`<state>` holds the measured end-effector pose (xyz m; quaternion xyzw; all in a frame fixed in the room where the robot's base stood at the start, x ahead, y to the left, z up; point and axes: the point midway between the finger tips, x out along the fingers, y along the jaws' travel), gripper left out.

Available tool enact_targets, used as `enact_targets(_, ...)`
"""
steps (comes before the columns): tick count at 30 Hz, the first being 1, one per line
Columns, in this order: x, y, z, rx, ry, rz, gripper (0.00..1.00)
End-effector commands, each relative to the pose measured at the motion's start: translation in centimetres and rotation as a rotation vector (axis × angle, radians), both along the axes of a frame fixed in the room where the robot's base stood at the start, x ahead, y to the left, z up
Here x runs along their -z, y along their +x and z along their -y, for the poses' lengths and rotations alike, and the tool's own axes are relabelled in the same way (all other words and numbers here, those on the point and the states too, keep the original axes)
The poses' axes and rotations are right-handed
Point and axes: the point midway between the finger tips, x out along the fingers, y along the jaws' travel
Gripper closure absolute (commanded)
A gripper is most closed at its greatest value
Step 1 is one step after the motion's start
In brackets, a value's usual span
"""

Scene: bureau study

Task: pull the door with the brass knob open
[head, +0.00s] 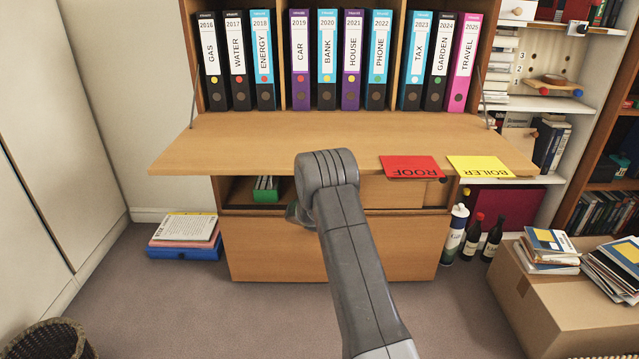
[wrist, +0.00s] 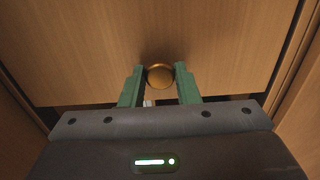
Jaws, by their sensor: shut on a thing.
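The brass knob (wrist: 160,76) shows in the wrist view near one edge of a wooden door (wrist: 160,35). My gripper (wrist: 160,80) has its green fingers on either side of the knob, shut on it. Narrow dark gaps run along the door's edges. In the head view the wide lower front of the bureau (head: 270,252) appears to be this door, and it looks closed or nearly so. My arm hides the knob and my fingertips there.
The bureau's flap (head: 250,140) is folded down above my gripper, with a red card (head: 410,166) and a yellow card (head: 480,167) on it. Bottles (head: 473,238) and a cardboard box (head: 560,310) stand right. Papers (head: 187,230) lie left. The carpet in front is clear.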

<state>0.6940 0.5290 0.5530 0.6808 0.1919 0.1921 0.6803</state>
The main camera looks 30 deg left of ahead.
Motion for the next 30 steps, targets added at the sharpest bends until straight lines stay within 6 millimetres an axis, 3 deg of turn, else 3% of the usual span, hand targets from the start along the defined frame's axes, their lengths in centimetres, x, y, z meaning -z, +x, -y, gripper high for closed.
enact_targets(2, 0.2, 0.0, 0.0, 0.000, -0.002, -0.002, 1.00)
enact_targets(3, 0.2, 0.0, 0.0, 0.000, -0.002, -0.002, 0.68)
enact_targets(6, 0.1, 0.0, 0.0, 0.000, -0.002, -0.002, 0.50)
enact_targets(19, -0.1, -0.8, 0.4, 0.000, -0.002, -0.001, 0.50)
enact_targets(30, -0.1, -6.4, 3.8, -0.001, -0.004, -0.003, 0.50)
